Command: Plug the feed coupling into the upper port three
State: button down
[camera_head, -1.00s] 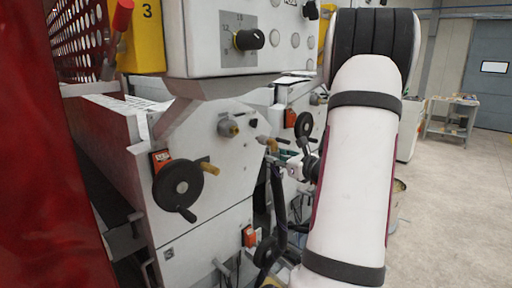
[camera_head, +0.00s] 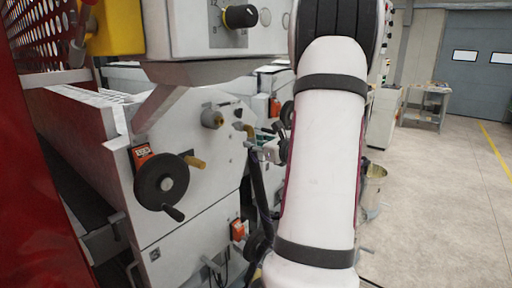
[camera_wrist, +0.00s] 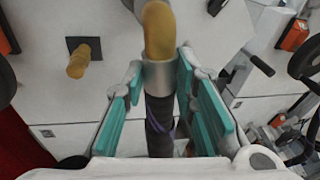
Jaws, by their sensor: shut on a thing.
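The feed coupling (camera_wrist: 159,30) is a brass-coloured elbow with a grey collar on a dark hose (camera_wrist: 160,125). My gripper (camera_wrist: 159,72) is shut on it, with teal pads on both sides of the collar and hose. In the head view the coupling (camera_head: 249,130) stands up from my gripper (camera_head: 266,149), close to the grey machine's side panel.
A black handwheel (camera_head: 166,182) with a crank juts from the panel below the fitting. A control box (camera_head: 215,28) with a black knob overhangs above. A red panel (camera_head: 35,190) stands at the left.

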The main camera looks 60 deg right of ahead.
jog(key=shift+a+r+b+x, duration=0.15)
jog(key=shift+b+x, duration=0.2)
jog(key=shift+x, duration=0.35)
jog(key=shift+a+b+x, duration=0.1)
jog(key=shift+b+x, duration=0.2)
jog(key=shift+x, duration=0.35)
jog(key=shift+a+r+b+x, duration=0.15)
jog(key=shift+b+x, duration=0.2)
jog(key=shift+x, duration=0.35)
jog(key=shift+w, duration=0.15)
jog(key=shift+b, duration=0.55)
jog(key=shift+w+d+b, duration=0.1)
jog(key=shift+w+b, duration=0.6)
jog(key=shift+w, duration=0.6)
dwell(0.5)
jog(key=c, duration=1.2)
grip_release()
jog(key=shift+s, duration=0.1)
jog(key=v, duration=1.2)
